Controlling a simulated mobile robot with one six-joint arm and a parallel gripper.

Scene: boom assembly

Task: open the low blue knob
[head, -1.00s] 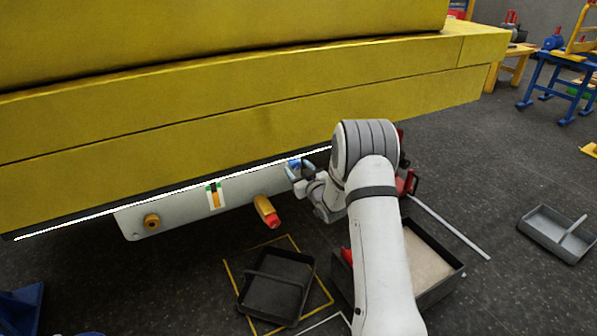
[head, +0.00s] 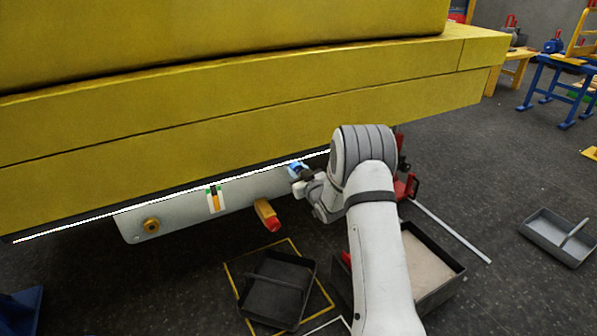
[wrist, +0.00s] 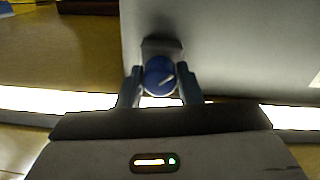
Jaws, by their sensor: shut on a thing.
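The blue knob (wrist: 159,76) is round with a pale pointer line and sits on the grey panel (wrist: 225,45) in the wrist view. The pointer line is slanted in that view. My gripper (wrist: 160,88) is shut on the knob, one finger on each side. In the head view my gripper (head: 300,174) is at the right part of the pale panel (head: 180,215), under the yellow boom (head: 250,110). Only a bit of blue shows there, and my own wrist hides the rest.
A yellow-and-red handle (head: 267,214) and a brass fitting (head: 152,224) stick out of the panel to the left. A black tray (head: 278,290) and a grey box (head: 440,262) stand on the floor below. A white bar (head: 450,230) lies at the right.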

